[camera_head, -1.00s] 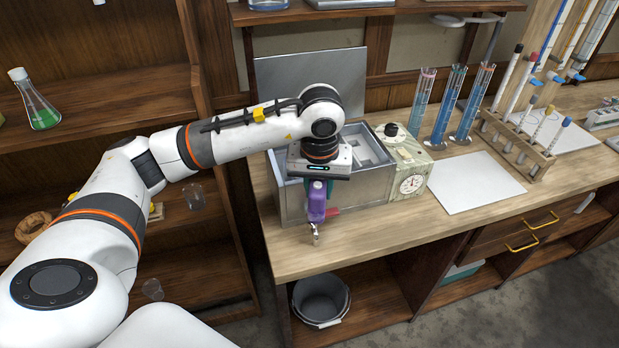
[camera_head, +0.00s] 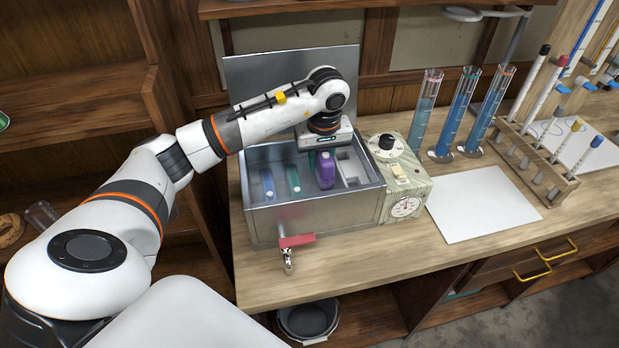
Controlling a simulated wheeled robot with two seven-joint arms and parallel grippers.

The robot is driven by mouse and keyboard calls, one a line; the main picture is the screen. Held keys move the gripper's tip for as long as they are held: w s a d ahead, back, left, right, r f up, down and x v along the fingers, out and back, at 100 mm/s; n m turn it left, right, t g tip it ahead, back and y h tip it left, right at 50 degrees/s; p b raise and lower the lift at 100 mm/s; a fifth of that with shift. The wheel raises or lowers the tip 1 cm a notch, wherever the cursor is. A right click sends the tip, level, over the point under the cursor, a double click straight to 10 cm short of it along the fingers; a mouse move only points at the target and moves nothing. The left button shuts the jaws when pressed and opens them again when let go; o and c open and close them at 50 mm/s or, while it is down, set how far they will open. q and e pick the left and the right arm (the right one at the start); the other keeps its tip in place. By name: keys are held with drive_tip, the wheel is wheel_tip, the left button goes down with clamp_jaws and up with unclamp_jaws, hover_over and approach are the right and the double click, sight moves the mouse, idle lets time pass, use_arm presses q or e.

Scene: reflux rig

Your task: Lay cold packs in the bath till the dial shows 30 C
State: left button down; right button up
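The bath (camera_head: 312,222) is a steel tank on the bench with a red-handled tap (camera_head: 297,240) at its front. A blue pack (camera_head: 268,184) and a green pack (camera_head: 294,181) stand inside it toward the left. My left gripper (camera_head: 324,153) points down over the bath, shut on a purple pack (camera_head: 325,172). The pack hangs upright inside the bath opening, right of the green one; whether it touches the bottom is unclear. The dial (camera_head: 406,207) is on the control box's front; its reading is too small to tell. My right gripper is not in view.
The control box (camera_head: 419,188) with a black knob stands against the bath's right side. A white sheet (camera_head: 482,203) lies right of it. Blue-filled cylinders (camera_head: 458,112) and a tube rack (camera_head: 535,163) stand behind. A bucket (camera_head: 308,321) is below the bench.

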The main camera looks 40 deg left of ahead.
use_arm(q)
wheel_tip(320, 180, down, 4)
drive_tip(key=shift+f+p, duration=0.2)
drive_tip(key=shift+p, duration=0.4)
drive_tip(key=shift+f, duration=0.6)
wheel_tip(320, 180, down, 2)
drive_tip(key=shift+f+p, duration=0.15)
drive_tip(key=shift+p, duration=0.3)
drive_tip(key=shift+f, duration=0.4)
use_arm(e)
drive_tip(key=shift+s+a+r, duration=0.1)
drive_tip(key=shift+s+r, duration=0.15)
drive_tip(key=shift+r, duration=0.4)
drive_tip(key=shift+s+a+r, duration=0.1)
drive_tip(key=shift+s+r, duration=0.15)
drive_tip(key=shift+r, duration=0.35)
use_arm(q)
drive_tip(key=shift+f, duration=0.1)
drive_tip(key=shift+f, duration=0.15)
drive_tip(key=c, duration=1.1)
unclamp_jaws()
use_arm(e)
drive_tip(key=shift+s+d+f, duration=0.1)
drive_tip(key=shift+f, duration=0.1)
